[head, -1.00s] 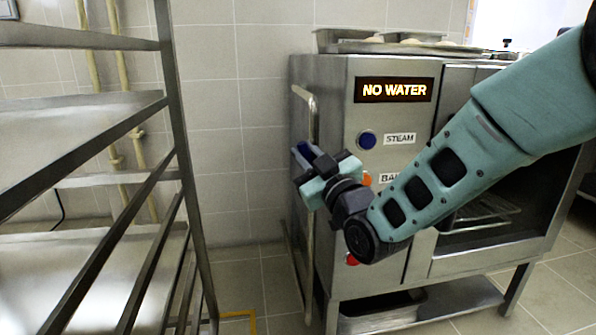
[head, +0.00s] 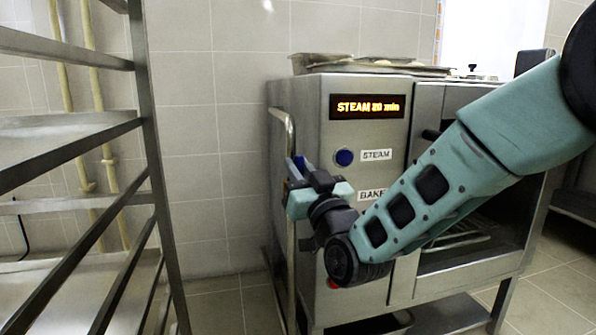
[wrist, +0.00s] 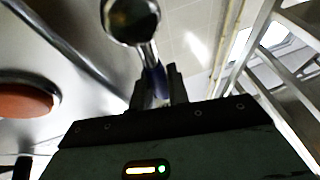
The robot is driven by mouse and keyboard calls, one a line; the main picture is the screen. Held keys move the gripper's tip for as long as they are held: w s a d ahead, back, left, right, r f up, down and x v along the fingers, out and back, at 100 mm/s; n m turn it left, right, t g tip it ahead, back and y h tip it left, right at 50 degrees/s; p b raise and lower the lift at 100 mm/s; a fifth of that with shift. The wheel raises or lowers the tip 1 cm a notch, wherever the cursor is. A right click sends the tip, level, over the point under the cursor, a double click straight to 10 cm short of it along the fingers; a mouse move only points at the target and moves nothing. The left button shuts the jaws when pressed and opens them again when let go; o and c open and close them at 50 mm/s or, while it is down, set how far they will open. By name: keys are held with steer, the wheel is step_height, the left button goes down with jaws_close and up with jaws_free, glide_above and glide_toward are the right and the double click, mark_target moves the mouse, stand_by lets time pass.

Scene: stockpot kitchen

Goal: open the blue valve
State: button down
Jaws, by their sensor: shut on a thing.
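The blue valve (head: 293,170) shows as a small blue lever at the left side of the steel oven, by its vertical pipe. My gripper (head: 299,168) is shut on it, and the fingers hide much of the lever. In the wrist view the blue of the valve (wrist: 161,82) shows between the dark fingers of my gripper (wrist: 154,78), beside a shiny rounded metal fitting (wrist: 130,18). The oven's display (head: 367,106) reads "STEAM 20 min". How far the lever is turned is hard to tell.
The oven front (head: 320,130) has a blue STEAM button (head: 344,157) and a BAKE label (head: 371,195); a red button (head: 332,283) sits lower. Trays (head: 375,68) lie on top. A steel rack (head: 150,130) stands at left, with a narrow floor gap before the oven.

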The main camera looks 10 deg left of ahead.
steer(key=shift+f, duration=0.1)
steer(key=c, duration=1.4)
jaws_free()
steer(key=shift+d, duration=0.1)
steer(key=shift+o, duration=0.2)
steer(key=shift+w, duration=0.1)
